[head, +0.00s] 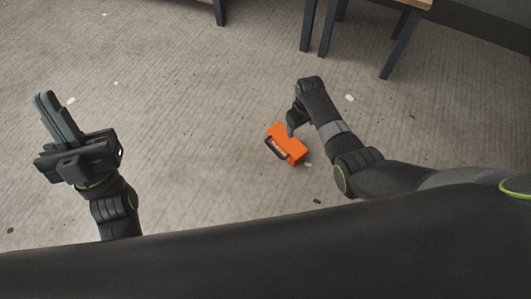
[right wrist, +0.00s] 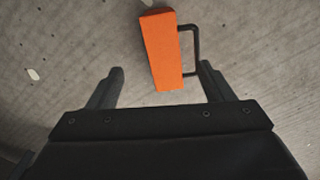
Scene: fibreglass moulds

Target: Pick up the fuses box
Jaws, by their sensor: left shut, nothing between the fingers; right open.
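The fuses box is an orange case (head: 287,143) with a dark handle, lying on the floor in the middle of the head view. In the right wrist view the orange case (right wrist: 162,52) shows ahead of and partly between the two fingers, its dark handle towards the right finger. My right gripper (right wrist: 160,80) is open and empty. In the head view my right gripper (head: 293,118) is by the case's upper edge and partly covers it; I cannot tell whether they touch. My left gripper (head: 55,115) is shut and empty at the left, away from the case.
The grey floor (head: 200,90) is mostly clear, with small pale and dark specks scattered on it. Dark table legs (head: 308,25) stand at the top. A wooden table top (head: 415,3) shows at the top right.

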